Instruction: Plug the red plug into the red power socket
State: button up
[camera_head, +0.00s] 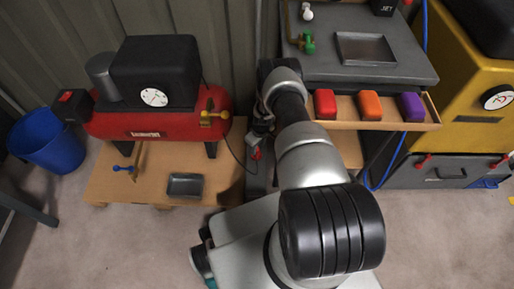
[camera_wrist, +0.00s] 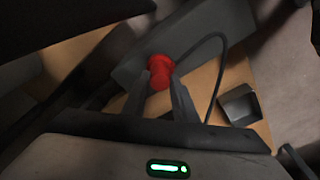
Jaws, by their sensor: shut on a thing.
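The red plug (camera_wrist: 160,77) is between the fingertips of my gripper (camera_wrist: 160,88) in the wrist view. My gripper is shut on it. A wider red part (camera_wrist: 158,62) shows just beyond it; I cannot tell whether this is part of the plug or the red power socket. A dark cable (camera_wrist: 213,38) loops to the right beside the plug. In the head view a small bit of red (camera_head: 256,153) shows near my gripper (camera_head: 259,138), left of my arm. I cannot make out the socket clearly in either view.
A grey panel or post (camera_wrist: 205,32) lies behind the plug. A red compressor (camera_head: 160,124) stands on a wooden pallet (camera_head: 225,172) with a dark tray (camera_head: 186,185). An open drawer (camera_head: 431,112) with red, orange and purple blocks is right of my arm. A blue bucket (camera_head: 45,142) stands left.

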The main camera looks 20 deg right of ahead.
jog(key=shift+f, duration=0.35)
jog(key=o, duration=1)
jog(key=shift+o, duration=0.2)
notch_tip(320, 180, up, 12)
jog(key=s+p, duration=0.1)
jog(key=p, duration=0.2)
jog(key=shift+s+d+p, duration=0.15)
jog(key=shift+d+p, duration=0.15)
